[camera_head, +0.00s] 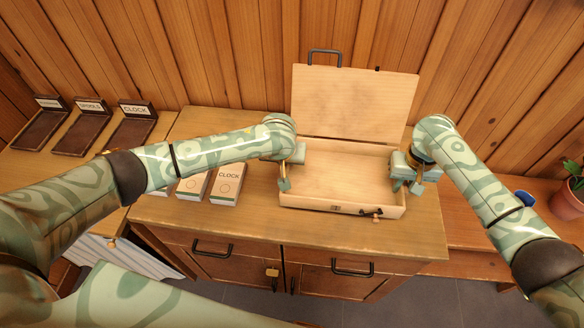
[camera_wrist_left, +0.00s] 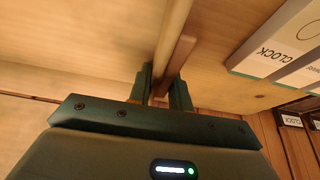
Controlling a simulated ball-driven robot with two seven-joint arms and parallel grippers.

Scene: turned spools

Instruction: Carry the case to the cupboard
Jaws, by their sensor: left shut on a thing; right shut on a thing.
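The case (camera_head: 340,205) is a pale wooden box with its lid (camera_head: 350,103) raised; a dark handle shows at the lid's top. It sits on a wooden cabinet (camera_head: 235,222) with doors and dark handles, perhaps the cupboard. The inside that shows looks empty. My left gripper (camera_head: 288,184) is shut on the case's left side. In the left wrist view its fingers (camera_wrist_left: 165,90) close around a thin wooden edge. My right gripper (camera_head: 407,187) is shut at the case's right side; its exact hold is partly hidden.
White boxes (camera_head: 226,186) marked CLOCK stand left of the case. Labelled dark trays (camera_head: 133,130) are on the left surface. A potted plant (camera_head: 568,202) and a blue object (camera_head: 525,198) are at the right. A plank wall is close behind. The cabinet's front strip is clear.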

